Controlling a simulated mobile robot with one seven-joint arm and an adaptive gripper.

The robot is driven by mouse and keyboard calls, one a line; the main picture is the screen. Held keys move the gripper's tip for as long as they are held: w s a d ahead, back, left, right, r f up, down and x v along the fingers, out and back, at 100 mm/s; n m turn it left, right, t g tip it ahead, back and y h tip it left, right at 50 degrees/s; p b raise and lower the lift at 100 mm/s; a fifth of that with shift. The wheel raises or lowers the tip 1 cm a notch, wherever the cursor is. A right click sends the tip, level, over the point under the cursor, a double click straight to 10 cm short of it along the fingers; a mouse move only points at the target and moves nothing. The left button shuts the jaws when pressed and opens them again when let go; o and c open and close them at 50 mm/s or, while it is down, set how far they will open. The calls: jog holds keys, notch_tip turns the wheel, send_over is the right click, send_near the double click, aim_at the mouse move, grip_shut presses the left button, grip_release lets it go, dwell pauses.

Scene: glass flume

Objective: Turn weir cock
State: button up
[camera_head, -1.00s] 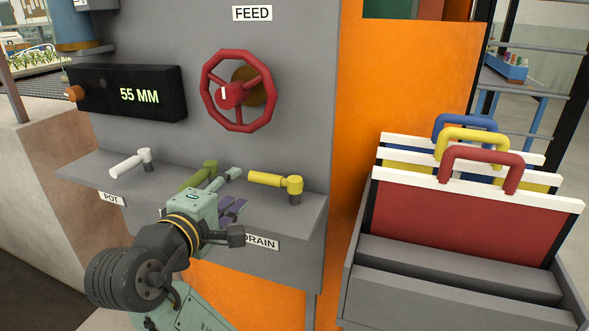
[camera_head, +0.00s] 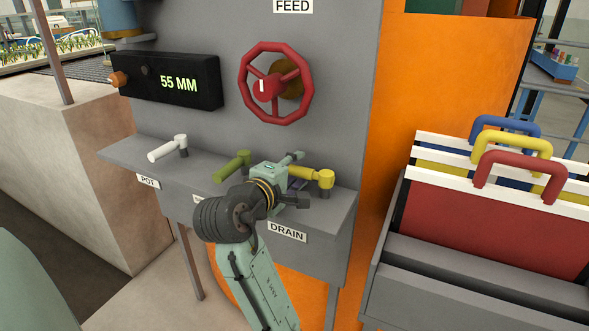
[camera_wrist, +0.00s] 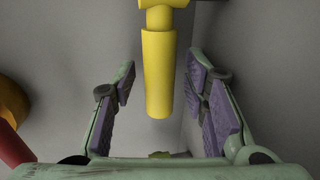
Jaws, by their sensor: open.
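Three cock levers stand on the grey ledge: a white one (camera_head: 166,150) at the left, an olive-green one (camera_head: 231,168) in the middle and a yellow one (camera_head: 324,179) at the right. The label below the green lever is mostly hidden by my arm. The yellow lever is above the DRAIN label (camera_head: 287,233). My gripper (camera_head: 296,180) is at the yellow lever's handle end and hides part of it. In the wrist view, my gripper (camera_wrist: 163,92) is open, and the yellow handle (camera_wrist: 157,75) lies between its fingers with a gap on both sides.
A red FEED handwheel (camera_head: 275,83) is on the panel above the levers. A black display (camera_head: 172,82) reads 55 MM. A grey rack (camera_head: 480,270) with red, yellow and blue handled plates stands at the right. An orange panel (camera_head: 405,110) is behind it.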

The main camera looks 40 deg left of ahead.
grip_shut()
dwell(0.5)
dwell(0.3)
